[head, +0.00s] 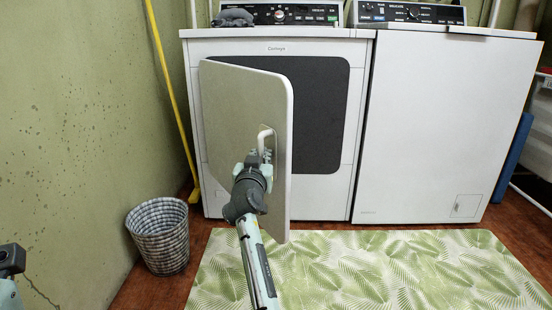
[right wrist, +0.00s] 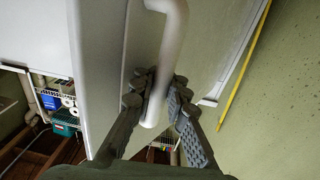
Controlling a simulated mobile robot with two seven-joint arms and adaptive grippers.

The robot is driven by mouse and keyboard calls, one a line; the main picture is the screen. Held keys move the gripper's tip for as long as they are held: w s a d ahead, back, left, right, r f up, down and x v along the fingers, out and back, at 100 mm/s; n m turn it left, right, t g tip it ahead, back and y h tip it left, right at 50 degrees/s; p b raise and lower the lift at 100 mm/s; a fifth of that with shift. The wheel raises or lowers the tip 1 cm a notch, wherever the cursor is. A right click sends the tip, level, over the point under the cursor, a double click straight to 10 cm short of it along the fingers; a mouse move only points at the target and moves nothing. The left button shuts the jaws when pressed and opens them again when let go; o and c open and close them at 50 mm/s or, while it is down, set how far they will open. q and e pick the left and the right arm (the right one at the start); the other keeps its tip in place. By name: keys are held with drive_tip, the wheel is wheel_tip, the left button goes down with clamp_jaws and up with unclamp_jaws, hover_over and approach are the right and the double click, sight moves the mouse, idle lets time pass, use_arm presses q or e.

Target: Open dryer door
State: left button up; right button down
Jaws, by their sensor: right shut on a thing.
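The dryer (head: 350,150) is the white machine on the left in the head view. Its door (head: 225,110) stands partly open, swung out from the hinge side at the left, with the dark opening (head: 315,110) showing behind it. The door carries a white bar handle (head: 265,133). My right gripper (head: 262,158) is at the handle and shut on it. In the right wrist view the fingers (right wrist: 165,98) sit on both sides of the handle (right wrist: 168,50). My left gripper is not clearly seen; only a piece of my left arm (head: 10,262) shows at the lower left.
A second white machine (head: 440,130) stands to the right. A woven basket (head: 160,235) sits by the left wall. A yellow pole (head: 172,90) leans near the dryer's left side. A green leaf-patterned rug (head: 380,270) covers the floor in front. A dark cloth (head: 233,18) lies on the dryer top.

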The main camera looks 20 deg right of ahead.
drive_tip(key=a+m+g+h, duration=0.2)
drive_tip(key=a+m+h, duration=0.1)
drive_tip(key=a, duration=1.7)
drive_tip(key=shift+w+f+g+h+b, duration=0.25)
drive_tip(key=shift+w+g+h+b, duration=0.05)
drive_tip(key=shift+w+h+b, duration=0.1)
drive_tip(key=shift+s+a, duration=0.15)
drive_tip(key=shift+a, duration=0.1)
drive_tip(key=c, duration=1.8)
unclamp_jaws()
drive_tip(key=shift+r, duration=0.1)
drive_tip(key=shift+r, duration=0.1)
drive_tip(key=v, duration=1.2)
